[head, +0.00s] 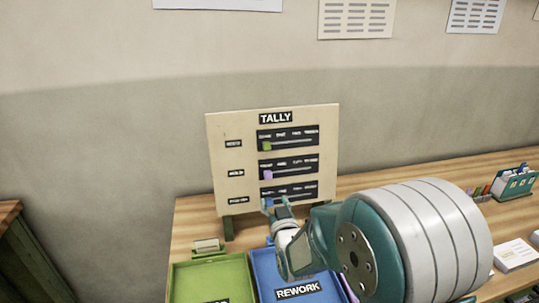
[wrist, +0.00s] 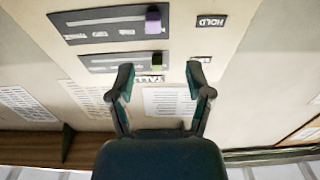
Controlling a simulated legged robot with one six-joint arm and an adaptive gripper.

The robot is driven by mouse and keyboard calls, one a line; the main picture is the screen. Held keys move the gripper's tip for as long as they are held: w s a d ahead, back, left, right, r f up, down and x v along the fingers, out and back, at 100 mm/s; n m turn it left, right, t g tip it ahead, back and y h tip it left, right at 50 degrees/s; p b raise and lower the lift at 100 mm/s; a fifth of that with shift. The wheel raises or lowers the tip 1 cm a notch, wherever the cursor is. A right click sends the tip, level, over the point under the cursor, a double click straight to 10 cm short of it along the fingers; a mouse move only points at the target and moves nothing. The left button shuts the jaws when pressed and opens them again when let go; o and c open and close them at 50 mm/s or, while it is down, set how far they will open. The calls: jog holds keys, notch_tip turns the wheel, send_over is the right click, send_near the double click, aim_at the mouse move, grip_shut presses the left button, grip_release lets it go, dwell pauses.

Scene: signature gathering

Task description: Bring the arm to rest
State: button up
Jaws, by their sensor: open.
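My gripper (head: 277,204) is in front of the lowest row of the upright TALLY board (head: 222,160) in the head view. In the wrist view, my gripper (wrist: 160,78) has its two fingers spread with nothing between them. The board appears upside down there, with a purple slider knob (wrist: 153,21) and a green slider knob (wrist: 157,61) beyond the fingertips. In the head view the green knob (head: 267,146) and purple knob (head: 267,174) sit at the left of their tracks. My arm hides part of the lowest row.
A green tray (head: 240,262) and a blue REWORK tray (head: 262,262) lie on the wooden table (head: 190,215) before the board. A teal card holder (head: 515,183) and white cards (head: 514,254) are at the right. Papers (head: 356,18) hang on the wall.

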jog(key=s+d+r+m+g+h, duration=0.1)
jog(key=s+d+r+g, duration=0.2)
jog(key=s+d, duration=0.15)
jog(key=s+d+r+g+h, duration=0.1)
jog(key=s+d+r+g, duration=0.15)
jog(key=s, duration=0.25)
jog(key=s+d+g, duration=0.2)
jog(key=s+g, duration=0.1)
jog(key=s, duration=0.8)
jog(key=s+d+m+g+h, duration=0.1)
jog(key=s+d+g, duration=0.2)
jog(key=s, duration=0.8)
jog(key=shift+d+r, duration=0.25)
jog(key=shift+d, duration=0.1)
jog(key=shift+w+g, duration=0.1)
jog(key=shift+g, duration=0.15)
dwell(0.6)
